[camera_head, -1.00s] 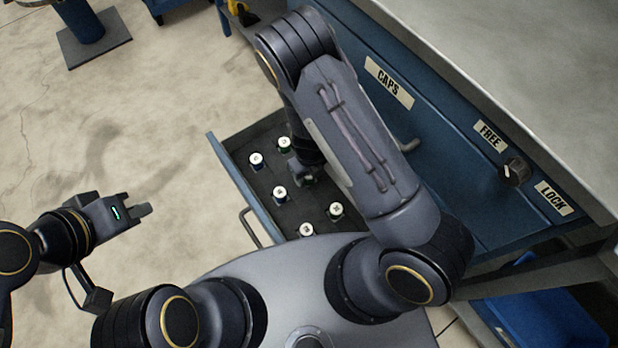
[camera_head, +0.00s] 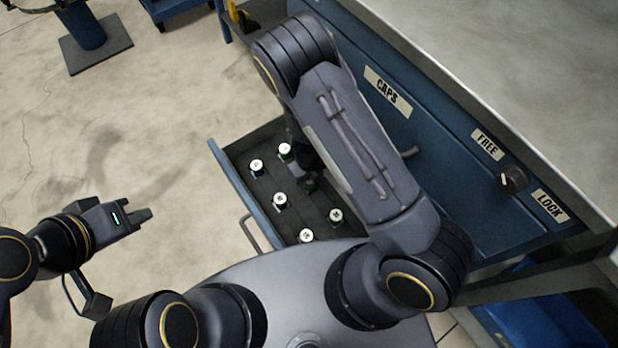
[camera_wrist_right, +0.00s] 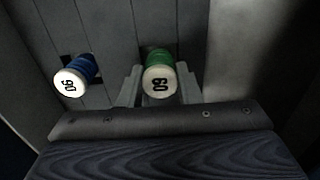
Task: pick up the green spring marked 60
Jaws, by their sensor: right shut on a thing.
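In the right wrist view a green spring (camera_wrist_right: 159,79) with a white end cap stands between the fingers of my right gripper (camera_wrist_right: 160,88). The gripper is shut on it. The black two-digit number on its cap is turned and looks like 60, but I cannot be sure. In the head view my right gripper (camera_head: 308,182) is low in the open drawer, partly hidden by my right arm; a little green shows there. I cannot tell whether the spring is clear of the drawer floor. My left gripper (camera_head: 140,216) is empty over the floor at the left.
A blue-bodied spring (camera_wrist_right: 77,75) stands just left of the green one. Several white-capped springs, one here (camera_head: 280,200), stand around my right gripper in the drawer (camera_head: 226,174). The cabinet front with a FREE/LOCK knob (camera_head: 513,179) is to the right.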

